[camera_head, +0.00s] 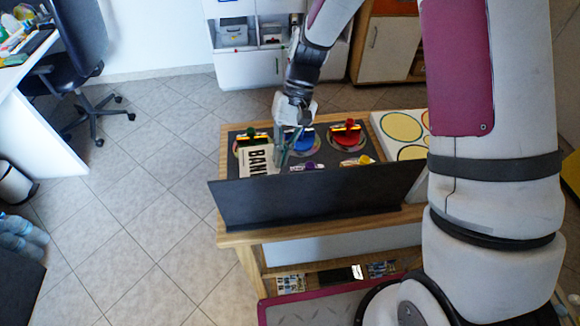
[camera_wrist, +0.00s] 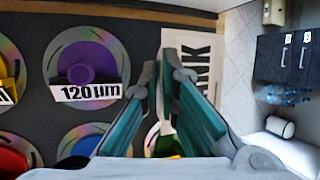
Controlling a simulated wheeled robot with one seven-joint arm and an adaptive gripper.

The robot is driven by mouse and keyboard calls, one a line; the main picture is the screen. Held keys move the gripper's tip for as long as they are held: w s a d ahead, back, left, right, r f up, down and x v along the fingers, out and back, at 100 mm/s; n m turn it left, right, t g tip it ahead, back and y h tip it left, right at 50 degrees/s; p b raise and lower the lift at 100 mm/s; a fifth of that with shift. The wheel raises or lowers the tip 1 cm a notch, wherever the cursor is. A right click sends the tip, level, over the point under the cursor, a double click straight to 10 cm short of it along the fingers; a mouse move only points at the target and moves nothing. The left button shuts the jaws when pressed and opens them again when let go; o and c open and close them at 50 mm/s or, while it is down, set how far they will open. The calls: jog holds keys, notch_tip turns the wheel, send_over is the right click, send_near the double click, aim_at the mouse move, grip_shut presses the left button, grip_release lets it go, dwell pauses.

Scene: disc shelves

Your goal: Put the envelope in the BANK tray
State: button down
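A white paper piece with black BANK lettering (camera_head: 258,161) lies or leans at the left of the dark disc board; it may be the envelope, but I cannot tell. It also shows in the wrist view (camera_wrist: 200,42), its edge at my fingertips. My gripper (camera_head: 283,160) is low over the board, just right of this paper. In the wrist view its teal fingers (camera_wrist: 160,62) are close together with a narrow gap. I cannot tell whether they touch or hold the paper. No separate BANK tray can be made out.
The board holds several discs with coloured knobs, including blue (camera_head: 302,142), red (camera_head: 346,133) and purple (camera_wrist: 89,62). A dark upright panel (camera_head: 310,203) stands along the near edge of the wooden table. A white panel with yellow circles (camera_head: 402,126) is at the right.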

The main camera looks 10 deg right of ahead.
jog(key=shift+f, duration=3.65)
jog(key=c, duration=1.8)
grip_release()
